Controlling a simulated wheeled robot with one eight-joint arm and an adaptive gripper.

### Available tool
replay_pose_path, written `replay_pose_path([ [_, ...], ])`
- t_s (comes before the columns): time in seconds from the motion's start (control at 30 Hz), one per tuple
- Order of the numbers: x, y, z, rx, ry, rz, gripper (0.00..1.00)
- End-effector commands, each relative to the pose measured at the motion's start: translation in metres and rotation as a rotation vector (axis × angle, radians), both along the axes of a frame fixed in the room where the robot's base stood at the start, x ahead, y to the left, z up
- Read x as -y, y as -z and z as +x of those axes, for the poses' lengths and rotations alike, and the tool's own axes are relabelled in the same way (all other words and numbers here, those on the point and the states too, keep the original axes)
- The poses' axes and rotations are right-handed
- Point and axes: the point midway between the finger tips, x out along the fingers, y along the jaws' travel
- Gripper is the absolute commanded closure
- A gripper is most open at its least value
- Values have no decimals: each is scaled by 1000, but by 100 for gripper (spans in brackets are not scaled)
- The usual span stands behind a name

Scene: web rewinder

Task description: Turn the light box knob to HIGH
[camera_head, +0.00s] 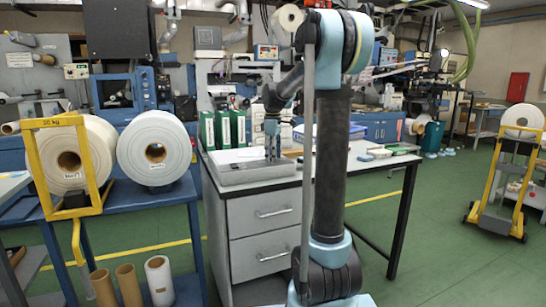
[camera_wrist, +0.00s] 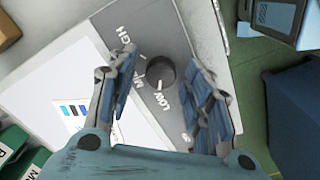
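The light box (camera_head: 238,179) is a low grey box on the white-topped desk. In the wrist view its grey control panel (camera_wrist: 165,30) carries a dark round knob (camera_wrist: 160,73). Labels reading HIGH and LOW stand beside the knob, with another starting with M between them. My gripper (camera_head: 272,152) points down over the light box. In the wrist view my gripper (camera_wrist: 164,68) is open, with one finger on each side of the knob. I cannot tell whether the fingers touch it.
A white sheet (camera_wrist: 62,97) with colour patches lies beside the panel. Green binders (camera_head: 223,129) stand behind the light box. Small items (camera_head: 378,152) lie on the desk's right side. Large white rolls (camera_head: 157,150) stand at left.

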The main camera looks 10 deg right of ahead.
Motion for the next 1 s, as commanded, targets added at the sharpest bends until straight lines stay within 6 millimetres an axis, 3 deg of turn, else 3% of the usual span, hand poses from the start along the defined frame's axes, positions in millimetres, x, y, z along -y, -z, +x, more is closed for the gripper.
replay_pose_path([
  [0.03,0,0,0,0,0,0,70],
  [0.17,0,0,0,0,0,0,97],
  [0.57,0,0,1,2,42,-1,97],
  [1.0,0,-1,1,3,364,-1,97],
])
